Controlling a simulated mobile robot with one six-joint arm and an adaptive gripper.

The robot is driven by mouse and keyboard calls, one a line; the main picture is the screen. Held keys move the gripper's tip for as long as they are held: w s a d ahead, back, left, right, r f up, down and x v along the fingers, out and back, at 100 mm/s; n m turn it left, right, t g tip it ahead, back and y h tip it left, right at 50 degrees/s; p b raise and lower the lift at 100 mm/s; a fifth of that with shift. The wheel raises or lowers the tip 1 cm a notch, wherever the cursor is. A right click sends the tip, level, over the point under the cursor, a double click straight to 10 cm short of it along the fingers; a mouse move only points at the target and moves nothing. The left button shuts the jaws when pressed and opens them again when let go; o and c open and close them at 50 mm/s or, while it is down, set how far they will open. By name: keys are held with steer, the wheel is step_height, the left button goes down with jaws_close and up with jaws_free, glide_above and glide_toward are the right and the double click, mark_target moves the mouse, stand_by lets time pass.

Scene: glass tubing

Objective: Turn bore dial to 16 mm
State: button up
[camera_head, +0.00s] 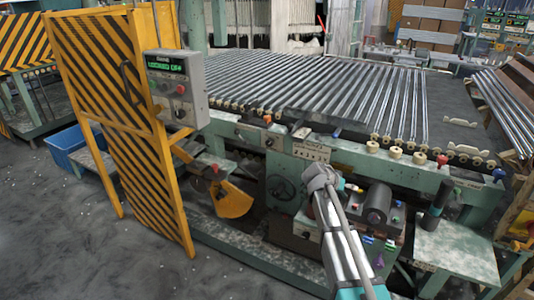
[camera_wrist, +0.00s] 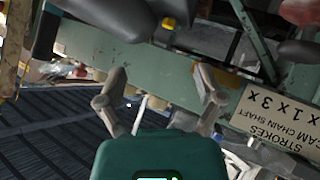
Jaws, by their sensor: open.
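No dial marked for bore or 16 mm can be read in either view. In the head view, small knobs (camera_head: 267,119) and a pale label plate (camera_head: 311,152) sit on the green machine front (camera_head: 235,131). In the wrist view, my gripper (camera_wrist: 158,85) is open and empty, its two grey fingers spread before a green machine surface (camera_wrist: 130,65). An upside-down plate reading "STROKES" and "CAM CHAIN SHAFT" (camera_wrist: 278,118) lies right of the fingers. In the head view my arm reaches up to the machine front; my fingertips cannot be made out there.
A yellow-black striped guard (camera_head: 120,85) with a grey control box (camera_head: 178,88) stands at the left. Glass tubes (camera_head: 330,90) lie across the machine top. A dark cylinder (camera_head: 378,203) is right of my arm. A blue bin (camera_head: 70,145) sits on the floor.

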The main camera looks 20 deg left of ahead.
steer(key=w+a+t+y+b, duration=0.1)
steer(key=w+a+t+b, duration=0.2)
steer(key=a, duration=0.7)
steer(key=w+a+t+b, duration=0.2)
steer(key=a, duration=0.9)
steer(key=n+t+y+b, duration=0.2)
steer(key=t+y+b, duration=0.1)
steer(key=t+b, duration=0.1)
glide_toward(268, 144)
steer(key=s, duration=0.4)
steer(key=shift+w+a, duration=0.1)
steer(key=shift+w, duration=0.15)
steer(key=shift+w, duration=0.15)
steer(key=w, duration=0.4)
steer(key=w+d, duration=0.1)
steer(key=w, duration=0.4)
steer(key=w+d, duration=0.1)
steer(key=w, duration=0.3)
steer(key=shift+w, duration=0.2)
steer(key=shift+c, duration=0.2)
